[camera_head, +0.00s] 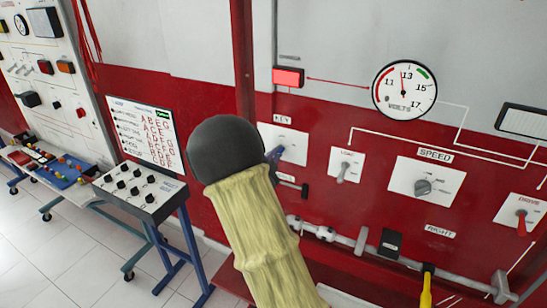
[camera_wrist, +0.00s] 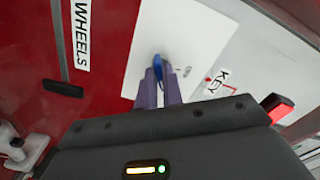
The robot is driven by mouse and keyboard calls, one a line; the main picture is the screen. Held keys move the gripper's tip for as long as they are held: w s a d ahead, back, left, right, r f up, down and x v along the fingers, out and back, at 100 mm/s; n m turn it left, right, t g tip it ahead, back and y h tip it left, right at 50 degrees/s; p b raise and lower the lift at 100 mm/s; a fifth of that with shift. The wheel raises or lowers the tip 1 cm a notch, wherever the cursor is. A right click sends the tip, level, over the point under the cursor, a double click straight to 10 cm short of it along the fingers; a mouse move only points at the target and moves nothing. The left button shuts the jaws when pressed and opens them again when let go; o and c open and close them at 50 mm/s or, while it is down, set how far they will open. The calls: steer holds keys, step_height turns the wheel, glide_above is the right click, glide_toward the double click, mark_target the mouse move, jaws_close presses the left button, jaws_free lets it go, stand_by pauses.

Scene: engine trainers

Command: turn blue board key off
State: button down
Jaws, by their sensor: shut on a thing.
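The blue key (camera_wrist: 158,66) stands in a white plate (camera_wrist: 203,38) labelled KEY on a red panel. My gripper (camera_wrist: 164,78) has its two purple fingers closed on the key from below in the wrist view. In the head view the white key plate (camera_head: 292,143) is partly hidden by my arm, and the tip of my gripper (camera_head: 275,157) shows at its left edge. The key itself is hard to make out there. A red lamp (camera_head: 289,76) above the plate looks lit.
A wheels label (camera_wrist: 81,35) is near the key plate. A control stand (camera_head: 140,190) is on the left. A bar with a yellow handle (camera_head: 427,285) runs below.

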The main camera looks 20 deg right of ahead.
steer(key=n+p, duration=0.2)
steer(key=n, duration=0.9)
stand_by(0.3)
steer(key=shift+n, duration=0.3)
steer(key=c, duration=1.5)
jaws_free()
steer(key=shift+c, duration=0.2)
steer(key=shift+a, duration=0.1)
steer(key=b+v, duration=0.4)
steer(key=v, duration=1.3)
steer(key=shift+s+a+f, duration=0.1)
steer(key=shift+s, duration=0.05)
